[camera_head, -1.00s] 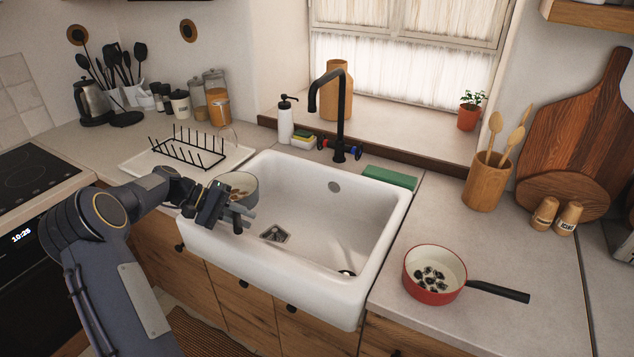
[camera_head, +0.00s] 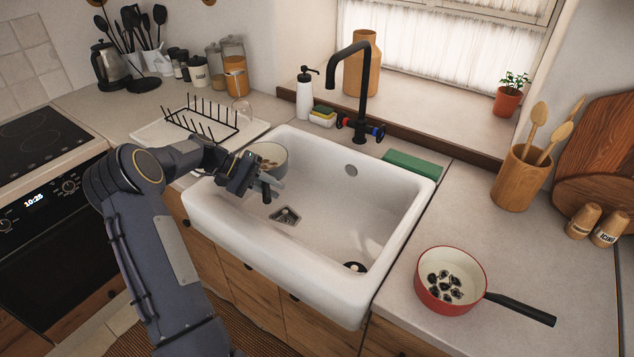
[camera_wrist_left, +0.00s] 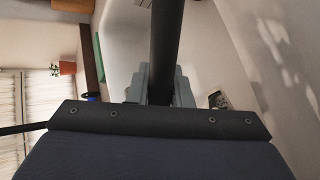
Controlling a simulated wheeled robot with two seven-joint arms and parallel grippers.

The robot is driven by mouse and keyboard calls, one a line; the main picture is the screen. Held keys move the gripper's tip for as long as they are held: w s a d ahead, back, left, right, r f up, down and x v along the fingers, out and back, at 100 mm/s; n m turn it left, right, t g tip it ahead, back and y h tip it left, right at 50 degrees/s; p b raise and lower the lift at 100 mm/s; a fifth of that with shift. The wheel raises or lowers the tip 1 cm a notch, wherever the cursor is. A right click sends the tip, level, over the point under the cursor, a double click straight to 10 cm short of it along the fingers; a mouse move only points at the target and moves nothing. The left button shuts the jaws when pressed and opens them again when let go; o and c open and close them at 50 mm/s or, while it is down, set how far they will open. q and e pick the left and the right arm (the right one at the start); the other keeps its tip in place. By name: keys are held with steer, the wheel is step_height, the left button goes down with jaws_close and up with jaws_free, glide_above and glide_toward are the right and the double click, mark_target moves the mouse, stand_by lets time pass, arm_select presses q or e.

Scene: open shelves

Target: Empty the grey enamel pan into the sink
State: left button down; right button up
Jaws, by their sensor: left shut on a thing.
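The grey enamel pan (camera_head: 271,157) is held over the left end of the white sink (camera_head: 330,290), partly hidden behind my left gripper. It looks about level, with some brownish contents visible inside. My left gripper (camera_head: 266,187) is shut on the pan's dark handle. In the left wrist view the dark handle (camera_wrist_left: 167,45) runs up between the fingers of my left gripper (camera_wrist_left: 160,88), with the white basin behind it. The pan's bowl is not clearly visible there. The sink floor under the pan shows a square drain (camera_head: 286,215). My right gripper is not in view.
A black faucet (camera_head: 364,85) rises behind the sink. A drying rack (camera_head: 200,122) stands left of the pan. A red pan (camera_head: 440,303) with dark pieces sits on the right counter, near a utensil pot (camera_head: 520,180). The basin's middle is clear.

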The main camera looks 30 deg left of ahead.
arm_select(q)
steer(key=shift+w+f, duration=0.2)
steer(key=shift+f, duration=1.5)
steer(key=shift+d+r, duration=0.1)
steer(key=shift+r, duration=0.05)
